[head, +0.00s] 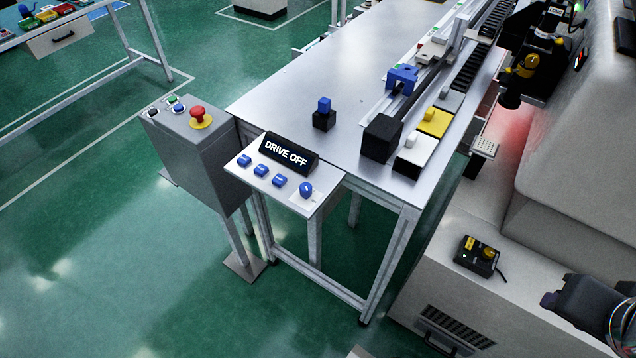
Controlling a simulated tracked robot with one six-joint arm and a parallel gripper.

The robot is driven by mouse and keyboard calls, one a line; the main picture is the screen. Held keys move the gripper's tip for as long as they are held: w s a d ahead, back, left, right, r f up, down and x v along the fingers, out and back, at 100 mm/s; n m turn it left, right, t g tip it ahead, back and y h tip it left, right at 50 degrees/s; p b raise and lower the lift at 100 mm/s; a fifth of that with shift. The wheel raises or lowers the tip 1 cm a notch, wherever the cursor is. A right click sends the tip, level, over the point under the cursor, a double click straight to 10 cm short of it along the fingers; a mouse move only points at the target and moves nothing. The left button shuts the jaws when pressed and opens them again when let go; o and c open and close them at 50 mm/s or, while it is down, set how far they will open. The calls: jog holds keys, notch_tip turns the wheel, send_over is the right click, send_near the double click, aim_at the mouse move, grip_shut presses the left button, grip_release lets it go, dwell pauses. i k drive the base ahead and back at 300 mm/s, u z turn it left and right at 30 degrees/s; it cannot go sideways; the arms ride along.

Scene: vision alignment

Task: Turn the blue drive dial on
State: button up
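The blue drive dial (306,189) is a round blue knob on a white square plate at the right end of a small light panel (291,196). A pale mark shows on its face; its exact angle is too small to read. A black sign (288,154) behind the panel reads "DRIVE OFF" in white. A dark part with cables at the lower right edge looks like my arm, well apart from the dial. No gripper fingers show.
A grey control box (190,140) with a red stop button (198,115) stands left of the panel. The metal table (290,95) behind carries a small blue-topped black block (324,116) and a rail. A large machine (575,140) fills the right. Green floor is clear in front.

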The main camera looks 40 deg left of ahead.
aim_at(305, 188)
jog(key=z, duration=0.05)
jog(key=k, duration=1.35)
jog(key=u, duration=1.85)
jog(key=i, duration=1)
jog(key=u, duration=0.1)
